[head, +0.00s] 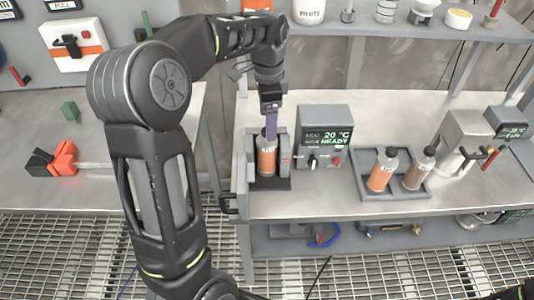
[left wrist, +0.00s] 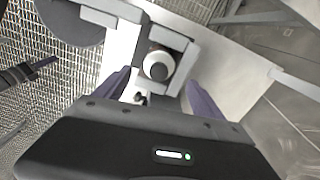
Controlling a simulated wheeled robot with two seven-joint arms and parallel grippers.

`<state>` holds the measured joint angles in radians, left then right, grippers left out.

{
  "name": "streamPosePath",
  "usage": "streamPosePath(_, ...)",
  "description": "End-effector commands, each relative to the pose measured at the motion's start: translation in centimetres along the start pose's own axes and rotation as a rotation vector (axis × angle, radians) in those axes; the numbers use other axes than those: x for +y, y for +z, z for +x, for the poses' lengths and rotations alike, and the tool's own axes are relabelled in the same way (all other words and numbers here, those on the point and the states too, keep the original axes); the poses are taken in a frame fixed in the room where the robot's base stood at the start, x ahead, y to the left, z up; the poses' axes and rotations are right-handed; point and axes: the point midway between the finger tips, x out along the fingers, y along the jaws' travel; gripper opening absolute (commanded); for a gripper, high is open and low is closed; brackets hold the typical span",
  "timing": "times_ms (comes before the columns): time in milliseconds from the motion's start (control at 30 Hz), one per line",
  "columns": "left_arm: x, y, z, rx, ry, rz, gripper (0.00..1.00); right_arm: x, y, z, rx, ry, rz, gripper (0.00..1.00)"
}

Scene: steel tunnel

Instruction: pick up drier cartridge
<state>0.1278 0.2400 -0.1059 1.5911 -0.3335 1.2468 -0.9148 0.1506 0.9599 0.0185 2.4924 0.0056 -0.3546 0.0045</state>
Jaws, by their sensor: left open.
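A cartridge (head: 267,158) with an orange-brown label and grey top stands upright in a dark holder (head: 283,183) at the left end of the right bench. I take it to be the drier cartridge. My left gripper (head: 270,128) points down at its top, open. In the left wrist view, the round pale top of the cartridge (left wrist: 158,66) shows between the two spread fingers of the left gripper (left wrist: 158,80), within the grey holder walls (left wrist: 180,45). I cannot tell whether the fingers touch it.
A grey display box (head: 323,140) reading "20 °C READY" stands close right of the holder. Two similar bottles stand in a grey tray (head: 398,193). A device with a display (head: 465,135) is at the far right. A shelf (head: 400,22) with jars runs above.

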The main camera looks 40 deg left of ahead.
Motion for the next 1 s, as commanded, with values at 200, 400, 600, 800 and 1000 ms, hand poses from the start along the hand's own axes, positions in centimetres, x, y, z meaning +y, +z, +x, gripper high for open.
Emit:
streamPosePath(200,0.2,0.1,1.5,-0.003,0.004,0.0,0.79,-0.2,0.1,-0.7,-0.002,0.002,0.001,0.0)
streamPosePath(400,0.3,0.1,4.5,-0.002,0.003,0.001,0.79,-0.4,0.2,-1.2,-0.004,0.004,0.003,0.0)
streamPosePath(600,0.2,0.1,5.2,0.001,-0.001,0.0,0.79,-0.3,0.2,-1.2,-0.004,0.005,0.003,0.0)
streamPosePath(800,0.2,0.1,5.2,0.0,-0.001,0.0,0.79,-0.3,0.2,-1.2,-0.004,0.005,0.003,0.0)
streamPosePath(1000,0.2,0.1,5.2,0.0,0.0,0.0,0.79,-0.3,0.2,-1.2,-0.004,0.004,0.003,0.0)
